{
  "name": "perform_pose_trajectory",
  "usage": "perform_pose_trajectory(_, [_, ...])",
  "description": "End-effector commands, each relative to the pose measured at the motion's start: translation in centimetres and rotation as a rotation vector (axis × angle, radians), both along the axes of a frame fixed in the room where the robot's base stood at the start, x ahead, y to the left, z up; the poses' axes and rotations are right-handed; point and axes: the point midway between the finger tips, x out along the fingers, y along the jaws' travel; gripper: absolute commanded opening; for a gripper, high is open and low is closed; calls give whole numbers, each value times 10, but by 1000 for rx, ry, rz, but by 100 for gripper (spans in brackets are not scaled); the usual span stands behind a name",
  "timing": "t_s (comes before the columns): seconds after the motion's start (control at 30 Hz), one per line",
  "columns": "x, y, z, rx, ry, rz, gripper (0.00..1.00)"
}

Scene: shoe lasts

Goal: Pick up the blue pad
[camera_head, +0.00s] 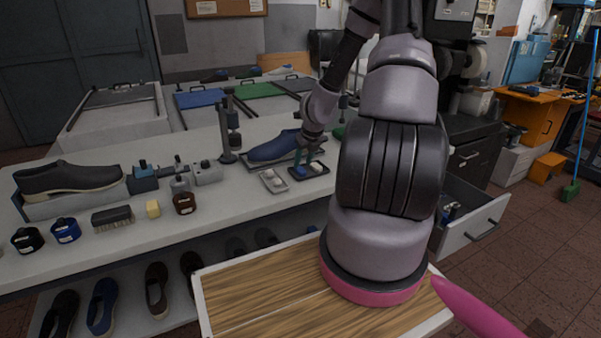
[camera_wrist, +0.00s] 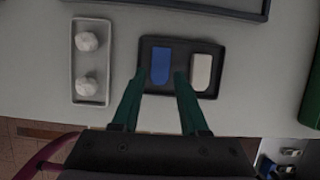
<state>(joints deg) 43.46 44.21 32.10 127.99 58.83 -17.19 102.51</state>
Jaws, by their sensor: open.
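The blue pad (camera_wrist: 160,66) lies flat in a small black tray (camera_wrist: 180,42) in the wrist view, on the tray's left side. A whitish pad (camera_wrist: 201,71) lies beside it on the right. My gripper (camera_wrist: 160,76) is open, with its two green fingers at either side of the blue pad's near end. No contact with the pad can be made out. In the head view my gripper (camera_head: 302,158) points down over the black tray (camera_head: 318,170) on the white bench, and the pads are mostly hidden or too small to tell.
A grey tray (camera_wrist: 105,60) with two white lumps is left of the black tray. A blue shoe (camera_head: 272,147) on a stand sits just behind. A metal post (camera_head: 225,135), bottles and a brush (camera_head: 112,217) stand farther left on the bench.

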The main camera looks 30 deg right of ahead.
Motion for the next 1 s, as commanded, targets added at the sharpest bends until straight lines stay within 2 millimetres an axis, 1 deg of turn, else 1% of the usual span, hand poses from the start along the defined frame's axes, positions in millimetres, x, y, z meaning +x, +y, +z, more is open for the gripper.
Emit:
perform_pose_trajectory(0.03, [4, 1, -9, 3, 2, -1, 44])
perform_pose_trajectory(0.2, [12, 0, -26, 1, 2, -1, 44])
perform_pose_trajectory(0.3, [14, 0, -30, 0, 1, 0, 44])
perform_pose_trajectory(0.5, [14, 0, -30, 0, 0, 1, 44])
perform_pose_trajectory(0.53, [14, 0, -30, 0, 0, 1, 40])
perform_pose_trajectory(0.57, [14, 0, -30, 0, 0, 1, 28])
perform_pose_trajectory(0.6, [14, 0, -30, 0, 0, 1, 13])
perform_pose_trajectory(0.63, [14, 0, -30, 0, 0, 1, 2])
perform_pose_trajectory(0.67, [14, 0, -30, 0, 0, 1, 0])
perform_pose_trajectory(1.0, [14, 0, -30, 0, 0, 1, 0])
